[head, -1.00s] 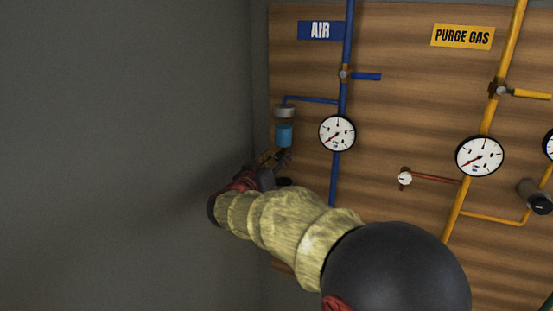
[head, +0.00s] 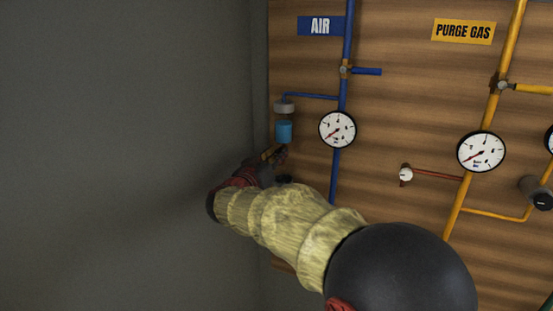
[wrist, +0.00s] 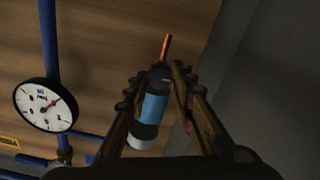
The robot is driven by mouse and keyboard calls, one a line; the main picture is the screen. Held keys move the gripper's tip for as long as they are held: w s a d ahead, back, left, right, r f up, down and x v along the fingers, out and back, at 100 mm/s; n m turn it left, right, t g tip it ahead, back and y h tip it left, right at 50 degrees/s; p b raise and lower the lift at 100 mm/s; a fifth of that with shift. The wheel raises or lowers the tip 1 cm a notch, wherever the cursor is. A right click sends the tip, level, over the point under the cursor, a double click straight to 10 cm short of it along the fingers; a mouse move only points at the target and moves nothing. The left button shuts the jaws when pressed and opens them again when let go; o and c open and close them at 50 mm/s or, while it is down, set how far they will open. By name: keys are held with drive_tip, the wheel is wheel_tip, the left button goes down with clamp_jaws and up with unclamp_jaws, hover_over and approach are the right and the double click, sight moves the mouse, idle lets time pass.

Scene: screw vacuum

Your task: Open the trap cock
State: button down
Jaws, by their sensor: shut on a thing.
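The trap is a small upright cup with a pale cap and a blue band (head: 284,131), at the end of a blue branch pipe in the head view. In the wrist view it shows upside down (wrist: 154,107), with a dark end. The trap cock's thin orange-red lever (wrist: 165,47) sticks out beyond that dark end. My gripper (wrist: 160,73) has its fingers on either side of the dark end and is shut on the cock there; the exact contact is hard to see. In the head view my gripper (head: 273,156) is just below the trap, partly hidden by my arm.
An air gauge (head: 337,130) and the vertical blue pipe (head: 348,50) stand right of the trap. The yellow purge gas pipe (head: 490,110) is farther right. A grey wall (head: 130,150) lies close on the left of the panel (head: 400,120).

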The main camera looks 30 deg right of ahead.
drive_tip(key=n+b, duration=0.1)
drive_tip(key=b, duration=0.2)
drive_tip(key=shift+f, duration=0.25)
drive_tip(key=shift+r+n+b, duration=0.2)
drive_tip(key=shift+n+b, duration=0.6)
drive_tip(key=shift+b, duration=0.55)
drive_tip(key=c, duration=1.5)
unclamp_jaws()
drive_tip(key=shift+a, duration=0.1)
drive_tip(key=v, duration=1.2)
